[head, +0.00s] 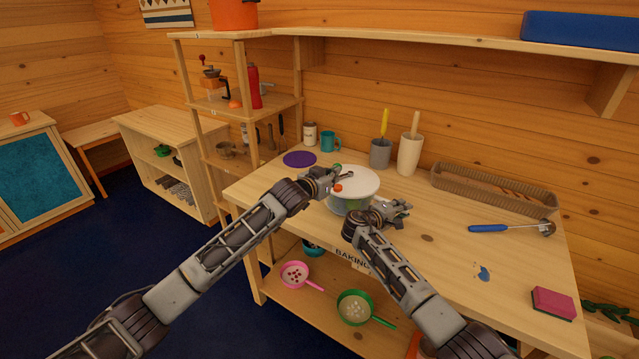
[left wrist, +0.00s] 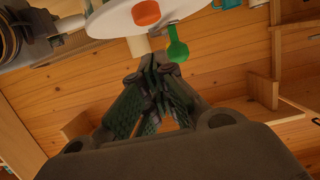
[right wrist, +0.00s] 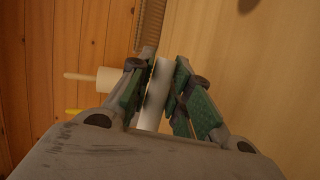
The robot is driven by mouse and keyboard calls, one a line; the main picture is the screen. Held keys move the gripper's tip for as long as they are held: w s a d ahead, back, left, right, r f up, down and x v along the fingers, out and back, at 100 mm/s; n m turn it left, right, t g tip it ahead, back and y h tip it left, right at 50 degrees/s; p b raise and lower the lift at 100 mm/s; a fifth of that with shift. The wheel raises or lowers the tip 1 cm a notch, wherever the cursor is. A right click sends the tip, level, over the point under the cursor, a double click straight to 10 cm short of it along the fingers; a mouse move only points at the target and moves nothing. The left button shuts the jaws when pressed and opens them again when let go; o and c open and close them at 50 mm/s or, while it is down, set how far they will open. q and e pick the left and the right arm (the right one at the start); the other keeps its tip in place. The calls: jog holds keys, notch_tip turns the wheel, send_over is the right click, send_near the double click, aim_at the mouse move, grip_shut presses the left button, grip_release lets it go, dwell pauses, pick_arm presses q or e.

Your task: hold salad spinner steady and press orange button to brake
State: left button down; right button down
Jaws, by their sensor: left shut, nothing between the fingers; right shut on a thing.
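The salad spinner stands on the wooden table, with a round white lid (head: 358,180) above a pale bowl. Its orange button (head: 337,188) is on the lid and also shows at the top of the left wrist view (left wrist: 146,13). My left gripper (head: 345,174) is shut and empty at the lid's left side, and its fingertips show apart from the button in its wrist view. A green handle-like piece (left wrist: 177,45) shows beside them. My right gripper (head: 406,206) is at the spinner's right front, shut on a narrow white thing (right wrist: 157,95); which part it is I cannot tell.
Behind stand a teal mug (head: 330,141), a grey pot (head: 381,153) and a white crock (head: 409,154). A purple disc (head: 299,159) lies left.

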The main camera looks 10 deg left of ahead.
pick_arm(q)
jog(key=v, duration=0.8)
pick_arm(e)
jog(key=shift+f, duration=0.1)
dwell(1.2)
jog(key=c, duration=1.2)
grip_release()
jog(key=shift+c, duration=0.2)
jog(key=shift+s+a, duration=0.1)
jog(key=shift+a, duration=0.05)
jog(key=v, duration=1.1)
jog(key=shift+s+a, duration=0.2)
jog(key=shift+a, duration=0.1)
pick_arm(q)
jog(key=shift+s+a+f, duration=0.1)
